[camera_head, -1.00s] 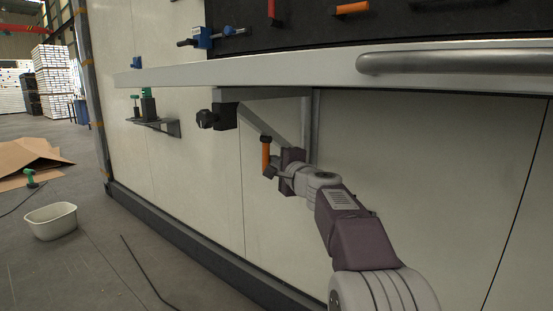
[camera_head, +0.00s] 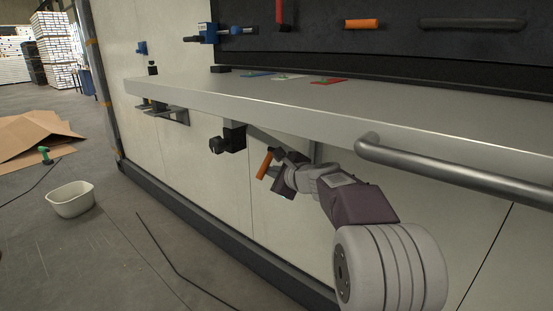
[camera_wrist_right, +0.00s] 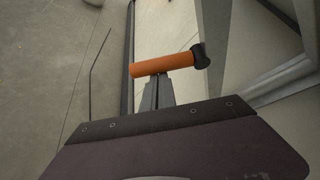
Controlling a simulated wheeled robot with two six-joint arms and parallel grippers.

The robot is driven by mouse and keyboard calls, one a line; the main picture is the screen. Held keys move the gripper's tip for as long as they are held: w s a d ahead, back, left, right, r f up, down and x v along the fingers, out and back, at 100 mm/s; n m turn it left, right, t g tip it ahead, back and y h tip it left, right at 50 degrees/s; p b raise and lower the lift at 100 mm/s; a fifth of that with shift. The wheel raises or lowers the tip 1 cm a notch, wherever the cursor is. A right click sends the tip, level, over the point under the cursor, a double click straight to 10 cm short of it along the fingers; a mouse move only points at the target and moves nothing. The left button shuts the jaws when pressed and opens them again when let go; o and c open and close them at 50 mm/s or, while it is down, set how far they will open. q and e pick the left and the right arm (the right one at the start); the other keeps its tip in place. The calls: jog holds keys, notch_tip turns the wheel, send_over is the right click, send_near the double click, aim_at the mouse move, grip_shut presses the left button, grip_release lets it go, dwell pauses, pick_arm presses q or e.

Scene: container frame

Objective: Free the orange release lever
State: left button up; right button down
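The orange lever (camera_head: 265,163), with a black end cap, is below the workbench in the head view, tilted with its top leaning right. My right gripper (camera_head: 277,168) reaches it from the right. In the right wrist view the lever (camera_wrist_right: 160,65) lies across the tips of my right gripper (camera_wrist_right: 158,90), its black cap to the right. The grey fingers are close together and look shut on the orange grip. The lever's attachment to anything else cannot be made out. My left gripper is not in view.
The grey workbench (camera_head: 300,108) overhangs the arm, with a metal rail (camera_head: 450,172) along its front. A black knob and block (camera_head: 234,140) sit under it, left of the lever. A white basin (camera_head: 71,199) and cardboard (camera_head: 30,137) lie on the open floor at left.

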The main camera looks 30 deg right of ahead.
jog(key=shift+s+a+r+p, duration=0.35)
jog(key=shift+a+r+p, duration=0.05)
jog(key=shift+a+r, duration=0.45)
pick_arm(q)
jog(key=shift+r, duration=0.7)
pick_arm(e)
jog(key=shift+r, duration=0.2)
